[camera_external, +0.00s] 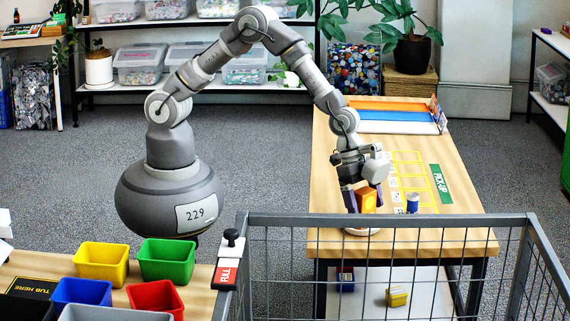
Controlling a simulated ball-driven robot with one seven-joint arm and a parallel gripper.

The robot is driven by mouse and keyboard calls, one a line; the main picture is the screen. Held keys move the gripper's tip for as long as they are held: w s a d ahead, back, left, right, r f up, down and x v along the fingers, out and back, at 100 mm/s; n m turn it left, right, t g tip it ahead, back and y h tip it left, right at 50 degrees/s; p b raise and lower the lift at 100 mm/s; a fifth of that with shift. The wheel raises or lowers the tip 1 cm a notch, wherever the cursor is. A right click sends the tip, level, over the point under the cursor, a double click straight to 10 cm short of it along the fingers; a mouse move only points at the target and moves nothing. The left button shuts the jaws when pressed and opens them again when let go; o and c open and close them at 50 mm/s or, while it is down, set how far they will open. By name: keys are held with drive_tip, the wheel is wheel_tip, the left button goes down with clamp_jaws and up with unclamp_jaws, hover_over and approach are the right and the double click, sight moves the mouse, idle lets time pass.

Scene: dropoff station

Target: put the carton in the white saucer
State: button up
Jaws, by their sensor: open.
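My gripper (361,197) points down over the near left part of the wooden table (325,180), with its jaws open. An orange-yellow carton (367,201) is upright between or just in front of the dark fingers. The white saucer (361,232) lies directly below the carton and gripper near the table's front edge; only part of its rim shows. The carton's bottom and its contact with the saucer are hard to make out.
A blue can (412,204) stands right of the gripper, by a yellow grid and a green PICK-UP sign (440,184). A blue, orange and white tray (400,127) lies at the back. A wire fence (390,221) crosses in front. Coloured tubs (102,261) stand at lower left.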

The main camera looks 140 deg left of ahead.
drive_tip(key=p+v, duration=0.3)
drive_tip(key=v, duration=0.8)
drive_tip(key=w+d+r+t, duration=0.1)
drive_tip(key=d+r+t, duration=0.15)
drive_tip(key=r, duration=0.55)
drive_tip(key=w+d+r+t+y, duration=0.15)
drive_tip(key=d+r, duration=0.25)
drive_tip(key=r, duration=0.5)
drive_tip(key=w+d+r+t, duration=0.1)
drive_tip(key=w+d+r, duration=0.15)
drive_tip(key=r, duration=0.55)
drive_tip(key=s+d+r+t, duration=0.2)
drive_tip(key=s+d+r, duration=0.2)
drive_tip(key=r, duration=0.6)
drive_tip(key=s+d+r+t+h, duration=0.1)
drive_tip(key=s+d+r, duration=0.3)
drive_tip(key=r, duration=0.6)
drive_tip(key=s+d+r+t, duration=0.3)
drive_tip(key=s+r, duration=0.4)
drive_tip(key=r, duration=0.4)
drive_tip(key=shift+d, duration=0.6)
drive_tip(key=shift+s+f+h+b, duration=0.15)
drive_tip(key=shift+f+h+b, duration=0.1)
drive_tip(key=shift+f+b, duration=0.25)
drive_tip(key=shift+o, duration=1)
drive_tip(key=shift+r, duration=0.1)
